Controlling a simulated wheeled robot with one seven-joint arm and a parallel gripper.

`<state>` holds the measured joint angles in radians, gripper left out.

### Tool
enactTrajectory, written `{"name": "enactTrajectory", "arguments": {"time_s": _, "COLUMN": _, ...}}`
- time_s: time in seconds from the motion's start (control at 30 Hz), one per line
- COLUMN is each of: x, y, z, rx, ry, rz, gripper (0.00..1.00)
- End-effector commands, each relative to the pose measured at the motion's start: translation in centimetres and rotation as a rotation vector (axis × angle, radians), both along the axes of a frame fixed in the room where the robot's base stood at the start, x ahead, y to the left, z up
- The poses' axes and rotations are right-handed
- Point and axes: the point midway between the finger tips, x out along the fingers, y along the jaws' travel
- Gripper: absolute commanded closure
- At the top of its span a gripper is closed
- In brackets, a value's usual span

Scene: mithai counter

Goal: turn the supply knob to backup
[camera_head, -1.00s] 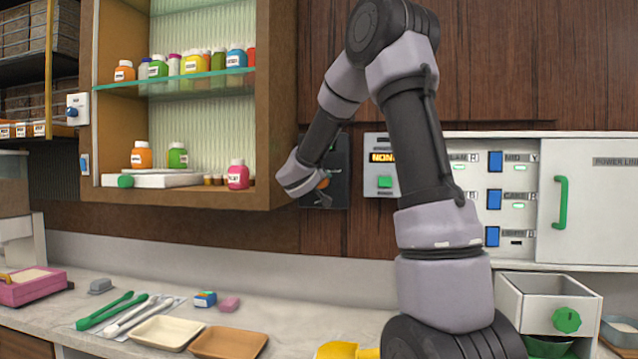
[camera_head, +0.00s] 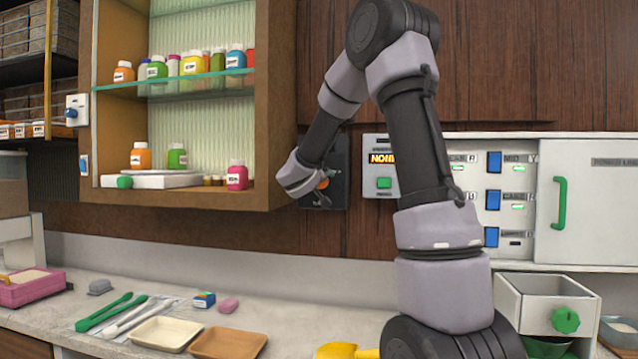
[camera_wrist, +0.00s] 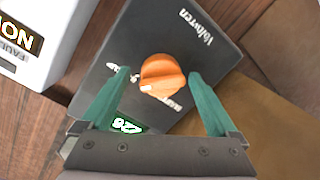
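The supply knob is an orange round knob (camera_wrist: 162,75) with a raised grip bar, on a dark panel (camera_wrist: 205,30) fixed to the wooden wall. In the head view, a bit of the orange knob (camera_head: 323,184) shows beside my wrist, on the dark panel (camera_head: 340,165). My gripper (camera_wrist: 158,85) is open in the wrist view, with one green finger on each side of the knob. I cannot tell whether the fingers touch it. The panel lettering is partly hidden and too small to read for certain. A small green lit display (camera_wrist: 127,125) shows below the knob.
A white box with an amber display (camera_head: 382,158) and a green button is right of the panel. An open shelf cabinet (camera_head: 282,110) with bottles stands close to the left of my gripper. Right are blue switches (camera_head: 493,162). Below is a counter with trays (camera_head: 228,343).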

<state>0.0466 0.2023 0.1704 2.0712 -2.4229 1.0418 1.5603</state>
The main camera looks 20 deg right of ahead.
Motion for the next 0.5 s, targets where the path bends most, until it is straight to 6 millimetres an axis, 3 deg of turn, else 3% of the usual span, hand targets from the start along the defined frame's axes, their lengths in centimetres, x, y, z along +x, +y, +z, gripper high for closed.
{"name": "enactTrajectory", "arguments": {"time_s": 0.17, "x": -0.9, "y": 0.7, "z": 0.1, "rx": 0.000, "ry": 0.001, "rz": 0.002, "gripper": 0.05}}
{"name": "enactTrajectory", "arguments": {"time_s": 0.5, "x": -6.3, "y": 4.3, "z": 0.9, "rx": -0.001, "ry": -0.001, "rz": 0.003, "gripper": 0.05}}
